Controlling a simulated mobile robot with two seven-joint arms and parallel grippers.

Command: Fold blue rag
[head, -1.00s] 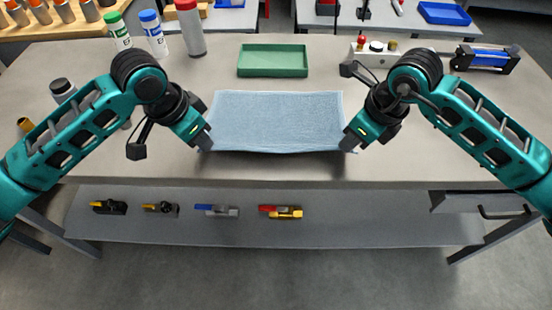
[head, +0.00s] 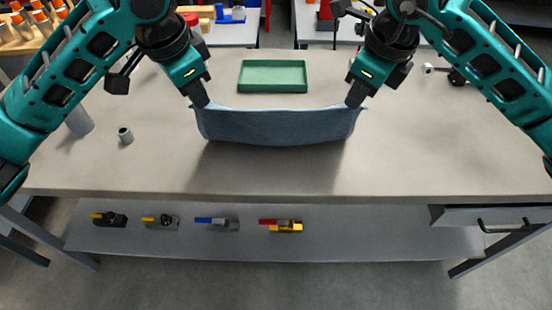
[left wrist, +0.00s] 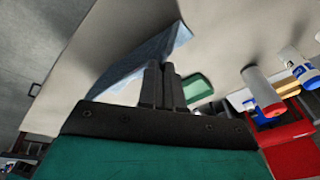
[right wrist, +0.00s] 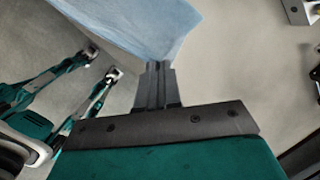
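The blue rag (head: 280,127) hangs between my two grippers above the table, its top edge sagging a little in the middle and a shadow below it. My left gripper (head: 203,103) is shut on the rag's left upper corner; the rag also shows in the left wrist view (left wrist: 150,58) at the fingertips (left wrist: 160,64). My right gripper (head: 354,102) is shut on the right upper corner; in the right wrist view the rag (right wrist: 150,25) reaches to the closed fingertips (right wrist: 156,66).
A green tray (head: 272,77) stands on the table (head: 400,150) just behind the rag. A small grey cylinder (head: 125,135) is at the left. The front of the table is clear. Several small tools, such as a red and yellow one (head: 282,226), lie on the lower shelf.

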